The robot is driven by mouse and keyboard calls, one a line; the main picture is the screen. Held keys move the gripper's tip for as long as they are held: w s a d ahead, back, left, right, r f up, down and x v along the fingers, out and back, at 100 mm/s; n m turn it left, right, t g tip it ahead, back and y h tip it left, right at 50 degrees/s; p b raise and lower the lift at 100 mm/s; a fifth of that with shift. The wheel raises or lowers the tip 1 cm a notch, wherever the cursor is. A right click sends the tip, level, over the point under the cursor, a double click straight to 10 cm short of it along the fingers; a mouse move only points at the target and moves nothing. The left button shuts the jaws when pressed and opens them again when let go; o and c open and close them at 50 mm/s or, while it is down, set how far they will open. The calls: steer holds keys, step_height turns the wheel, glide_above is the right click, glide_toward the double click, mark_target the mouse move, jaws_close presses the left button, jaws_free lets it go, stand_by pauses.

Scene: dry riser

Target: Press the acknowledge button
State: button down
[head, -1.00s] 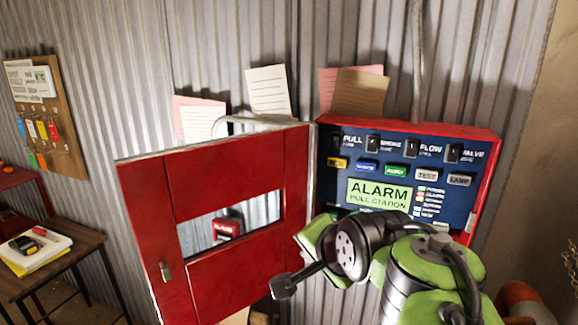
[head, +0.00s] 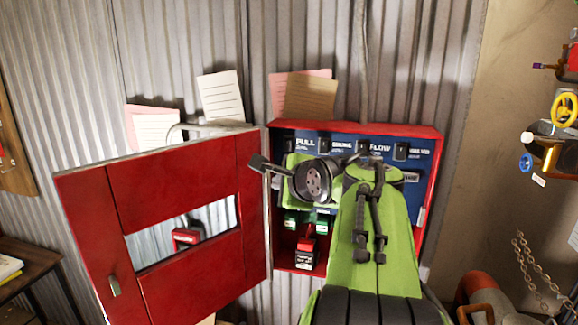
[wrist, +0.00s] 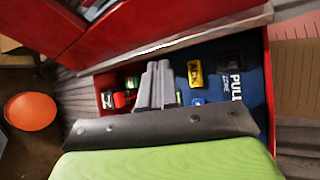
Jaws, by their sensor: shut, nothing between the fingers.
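The yellow acknowledge button, marked ACK (wrist: 195,72), sits on the blue alarm panel (wrist: 222,62) in the wrist view, just right of my gripper's fingertips. My gripper (wrist: 159,64) shows there with its grey fingers shut and empty, pointing into the red cabinet. Whether the fingertips touch the panel cannot be told. In the head view my arm and green hand cover the middle of the panel (head: 432,150). The acknowledge button and the fingertips are hidden there.
The red cabinet door (head: 190,275) stands open to the left. Below the panel, a red-and-black item (head: 306,252) and green items sit inside the cabinet. Paper notes (head: 305,92) stick up behind the cabinet top. Valves and pipework (head: 563,110) are at the right.

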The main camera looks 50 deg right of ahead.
steer(key=w+d+p, duration=0.2)
steer(key=w+d, duration=0.1)
steer(key=d, duration=0.2)
steer(key=shift+d+p, duration=0.3)
steer(key=shift+d, duration=0.1)
stand_by(1.7)
steer(key=shift+w+d+p, duration=0.2)
steer(key=shift+d+p, duration=0.15)
steer(key=shift+p, duration=0.15)
steer(key=shift+w+d+p, duration=0.2)
steer(key=shift+d+p, duration=0.25)
steer(key=shift+p, duration=0.05)
stand_by(0.5)
steer(key=shift+a, duration=0.1)
steer(key=shift+s+a+b, duration=0.35)
steer(key=shift+s+a, duration=0.05)
steer(key=shift+a, duration=0.3)
